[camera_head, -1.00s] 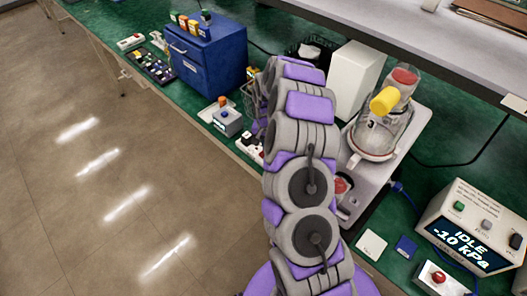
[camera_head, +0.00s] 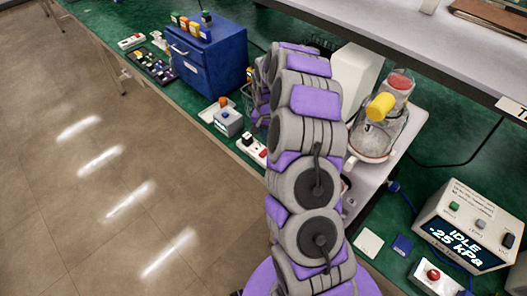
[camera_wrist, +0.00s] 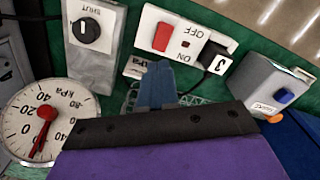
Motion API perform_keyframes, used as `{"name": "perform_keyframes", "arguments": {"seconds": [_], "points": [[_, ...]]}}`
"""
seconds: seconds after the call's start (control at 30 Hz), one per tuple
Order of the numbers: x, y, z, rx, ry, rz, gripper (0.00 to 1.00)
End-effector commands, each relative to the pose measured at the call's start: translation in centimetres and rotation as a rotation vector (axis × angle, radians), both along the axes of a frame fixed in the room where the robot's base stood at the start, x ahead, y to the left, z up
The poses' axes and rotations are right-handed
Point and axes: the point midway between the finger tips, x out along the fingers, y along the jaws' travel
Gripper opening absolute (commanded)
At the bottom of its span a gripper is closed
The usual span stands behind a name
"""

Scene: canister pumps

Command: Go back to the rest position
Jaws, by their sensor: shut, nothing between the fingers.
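My gripper (camera_wrist: 157,86) shows in the wrist view as blue fingers beyond a black and purple body. The fingers are together with nothing between them. They point at the green bench just below a white switch strip (camera_wrist: 207,55), and I cannot tell whether they touch anything. In the head view my grey and purple arm reaches over the bench, and its links hide the gripper. The clear canister pump (camera_head: 376,133), with a yellow cap (camera_head: 380,107), stands to the right of the arm.
A display box (camera_head: 470,228) reads IDLE -25 kPa. A kPa gauge (camera_wrist: 24,113) and a box with a black knob marked SHUT (camera_wrist: 108,62) lie left of my gripper. A grey box with a blue button (camera_wrist: 262,78) is right. A blue cabinet (camera_head: 207,58) stands at the back left.

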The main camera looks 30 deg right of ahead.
Motion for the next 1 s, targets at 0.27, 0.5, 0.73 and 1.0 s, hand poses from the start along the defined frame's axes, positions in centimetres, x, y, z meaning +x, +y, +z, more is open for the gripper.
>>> {"name": "perform_keyframes", "arguments": {"seconds": [0.27, 0.5, 0.73, 1.0], "points": [[0.0, 0.0, 0.0, 0.000, 0.000, 0.000, 0.00], [-0.4, 1.3, 1.6, 0.011, -0.004, 0.031, 0.00], [-3.8, 6.2, 7.8, 0.048, 0.002, 0.170, 0.00], [-10.1, 11.0, 14.4, 0.066, 0.022, 0.343, 0.00]]}}
